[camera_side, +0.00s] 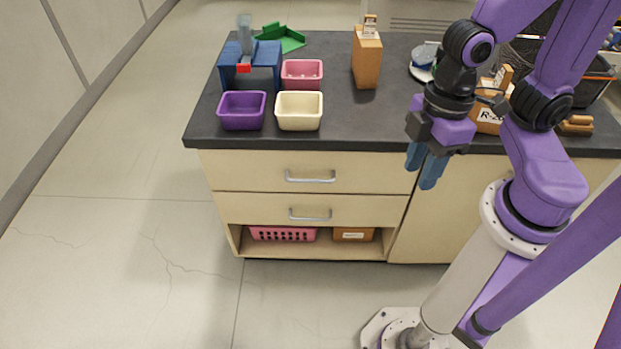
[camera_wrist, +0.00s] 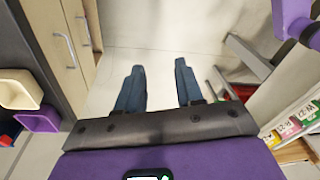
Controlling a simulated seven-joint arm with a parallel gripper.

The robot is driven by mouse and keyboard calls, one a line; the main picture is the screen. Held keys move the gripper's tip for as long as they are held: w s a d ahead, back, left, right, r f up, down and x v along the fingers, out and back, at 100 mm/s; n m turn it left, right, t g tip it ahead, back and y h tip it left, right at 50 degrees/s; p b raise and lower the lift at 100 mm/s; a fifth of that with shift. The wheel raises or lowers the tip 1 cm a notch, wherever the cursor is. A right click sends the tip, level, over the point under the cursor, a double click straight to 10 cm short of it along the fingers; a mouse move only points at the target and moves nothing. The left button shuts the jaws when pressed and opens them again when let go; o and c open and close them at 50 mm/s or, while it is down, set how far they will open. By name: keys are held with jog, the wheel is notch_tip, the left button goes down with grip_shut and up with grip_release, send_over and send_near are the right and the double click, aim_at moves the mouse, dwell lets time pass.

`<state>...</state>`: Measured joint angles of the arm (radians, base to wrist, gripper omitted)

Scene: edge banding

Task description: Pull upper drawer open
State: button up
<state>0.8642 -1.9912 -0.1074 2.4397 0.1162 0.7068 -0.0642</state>
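The upper drawer (camera_side: 240,172) is a cream front just under the dark countertop, with a grey bar handle (camera_side: 310,178). It looks closed, flush with the lower drawer (camera_side: 240,207). The upper handle also shows at the left of the wrist view (camera_wrist: 66,50). My gripper (camera_side: 421,175) hangs to the right of the upper handle in the side view, around the height of the drawer in the picture, apart from the handle. In the wrist view its two blue fingers (camera_wrist: 159,67) are spread with only floor between them. The gripper is open and empty.
On the countertop (camera_side: 345,125) stand a purple bin (camera_side: 242,111), a cream bin (camera_side: 299,111), a pink bin (camera_side: 302,73) and a wooden box (camera_side: 367,60). Below the drawers an open shelf holds a pink basket (camera_side: 283,234). The floor before the drawers is clear.

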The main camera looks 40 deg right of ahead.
jog(key=w+a+f+m+t+y, duration=0.1)
jog(key=w+a+f, duration=0.2)
jog(key=a+f, duration=0.45)
jog(key=w+a+f+t+y, duration=0.1)
jog(key=w+a+f, duration=0.2)
jog(key=a+f, duration=0.5)
jog(key=n+t+h, duration=0.3)
jog(key=n+t, duration=0.2)
jog(key=t, duration=1)
send_near(311, 180)
jog(key=w, duration=0.3)
jog(key=w+f, duration=0.1)
jog(key=w, duration=0.6)
jog(key=shift+f, duration=0.3)
grip_shut()
